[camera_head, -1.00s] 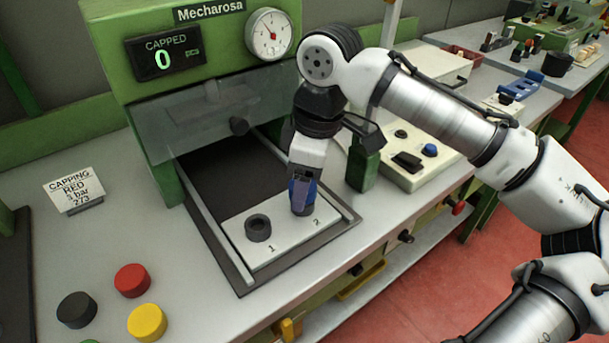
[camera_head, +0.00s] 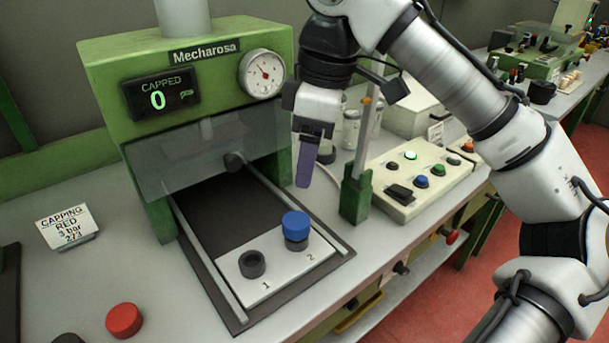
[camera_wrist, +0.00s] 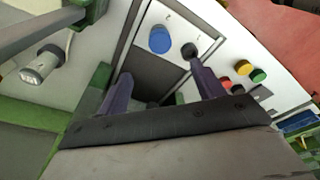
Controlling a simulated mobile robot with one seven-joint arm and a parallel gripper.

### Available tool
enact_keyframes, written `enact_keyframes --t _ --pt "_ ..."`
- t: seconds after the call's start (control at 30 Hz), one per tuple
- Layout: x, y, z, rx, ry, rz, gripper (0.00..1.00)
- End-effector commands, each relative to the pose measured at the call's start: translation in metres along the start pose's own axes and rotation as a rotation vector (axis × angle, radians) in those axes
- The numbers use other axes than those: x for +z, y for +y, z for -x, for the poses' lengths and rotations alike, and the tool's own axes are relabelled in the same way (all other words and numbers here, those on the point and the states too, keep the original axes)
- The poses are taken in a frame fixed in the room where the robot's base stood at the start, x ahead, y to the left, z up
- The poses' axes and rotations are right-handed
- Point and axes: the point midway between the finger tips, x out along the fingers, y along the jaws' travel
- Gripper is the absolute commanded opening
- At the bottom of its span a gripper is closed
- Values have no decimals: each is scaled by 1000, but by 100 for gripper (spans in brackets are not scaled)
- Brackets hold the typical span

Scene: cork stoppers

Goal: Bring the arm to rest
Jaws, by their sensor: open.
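My gripper (camera_head: 304,165) is open and empty, raised above the sliding plate, with its purple fingers pointing down. In the wrist view its two fingers (camera_wrist: 160,90) stand well apart. A blue cap (camera_head: 295,224) sits on the dark holder at position 2 of the white plate (camera_head: 245,290); it also shows in the wrist view (camera_wrist: 160,39). The dark holder at position 1 (camera_head: 252,264) has no cap on it. My gripper is apart from the blue cap, above and behind it in the head view.
The green capping press (camera_head: 110,85) with a "CAPPED 0" display stands behind the plate. A green post (camera_head: 356,198) and a control box (camera_head: 415,180) with buttons are to the right. A red cap (camera_head: 124,320) and a sign (camera_head: 67,226) are at left.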

Motion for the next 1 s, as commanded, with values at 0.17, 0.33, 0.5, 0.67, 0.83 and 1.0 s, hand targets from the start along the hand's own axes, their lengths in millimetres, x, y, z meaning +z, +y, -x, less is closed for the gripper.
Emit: enact_keyframes --t 0.17,0.33,0.5,0.67,0.83,1.0 --pt "0 0 12 0 -1 0 68" --pt "0 0 13 -1 -1 0 68" --pt "0 0 14 0 0 0 68" --pt "-4 0 38 0 0 0 68" --pt "-12 0 92 0 0 0 68" --pt "-16 0 116 -1 0 0 68"
